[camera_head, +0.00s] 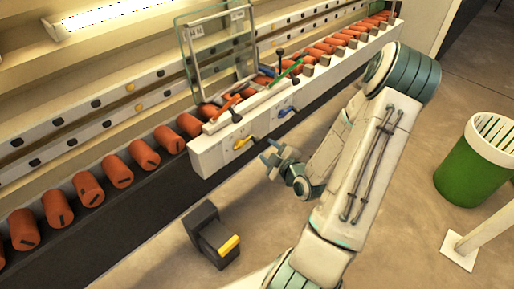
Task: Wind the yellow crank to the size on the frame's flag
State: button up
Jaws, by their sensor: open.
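The yellow crank (242,143) sits on the front face of the cream control box (208,157), on its left part. A blue crank (285,111) is on the same face, further right. A glass pane in a pale frame (215,55) stands upright behind the box. Small white tags with dark marks, one at the upper left (196,31) and one at the upper right (237,15), are on it; their text is too small to read. My gripper (269,152) is open and empty, a little right of and below the yellow crank, apart from it.
Red, green and dark levers stand on top of the box. Orange rollers (118,169) line the conveyor. A dark pedestal with a yellow top (215,240) stands on the floor below. A green bin (471,170) and pale post are at right. Floor between is clear.

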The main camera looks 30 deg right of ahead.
aim_at(259, 143)
jog(key=x, duration=0.8)
jog(key=shift+w+b, duration=0.15)
jog(key=shift+b, duration=0.25)
grip_shut()
